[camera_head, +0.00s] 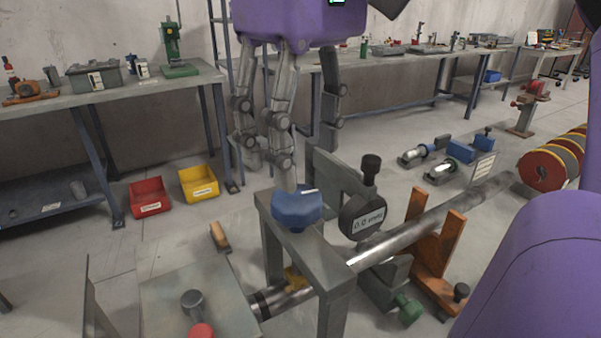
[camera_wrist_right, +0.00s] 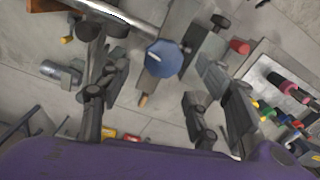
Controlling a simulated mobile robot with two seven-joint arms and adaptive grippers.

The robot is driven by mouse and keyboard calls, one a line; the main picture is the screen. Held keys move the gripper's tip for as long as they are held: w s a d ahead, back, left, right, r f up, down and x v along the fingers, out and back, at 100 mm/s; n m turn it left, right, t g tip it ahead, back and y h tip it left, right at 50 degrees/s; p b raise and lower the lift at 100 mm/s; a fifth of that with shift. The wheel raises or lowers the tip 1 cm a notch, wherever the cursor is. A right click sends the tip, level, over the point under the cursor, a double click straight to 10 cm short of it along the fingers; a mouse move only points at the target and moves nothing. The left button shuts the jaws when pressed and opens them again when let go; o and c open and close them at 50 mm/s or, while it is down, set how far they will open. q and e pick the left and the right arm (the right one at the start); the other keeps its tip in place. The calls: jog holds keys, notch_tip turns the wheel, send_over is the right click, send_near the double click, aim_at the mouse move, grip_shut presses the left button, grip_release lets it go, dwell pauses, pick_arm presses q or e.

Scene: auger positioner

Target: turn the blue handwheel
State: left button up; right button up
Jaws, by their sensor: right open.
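The blue handwheel (camera_head: 297,209) is a faceted knob on top of a grey metal frame (camera_head: 318,258). My right gripper (camera_head: 288,160) is open and points down from above, its fingers spread. One finger's tip overlaps the handwheel's back edge in the head view; whether it touches I cannot tell. In the right wrist view the handwheel (camera_wrist_right: 163,58) lies beyond and between the spread fingers of my right gripper (camera_wrist_right: 155,75), with nothing held. A steel rod or auger (camera_head: 430,222) runs slantwise under the frame. My left gripper is not in view.
A round black dial gauge (camera_head: 362,214) stands close right of the handwheel. Orange V-supports (camera_head: 448,243) hold the rod. A red knob (camera_head: 201,331) is at the front. Red (camera_head: 150,198) and yellow (camera_head: 198,182) bins lie on the floor; workbenches line the wall.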

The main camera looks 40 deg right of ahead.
aim_at(301, 194)
notch_tip(301, 194, up, 6)
dwell(0.8)
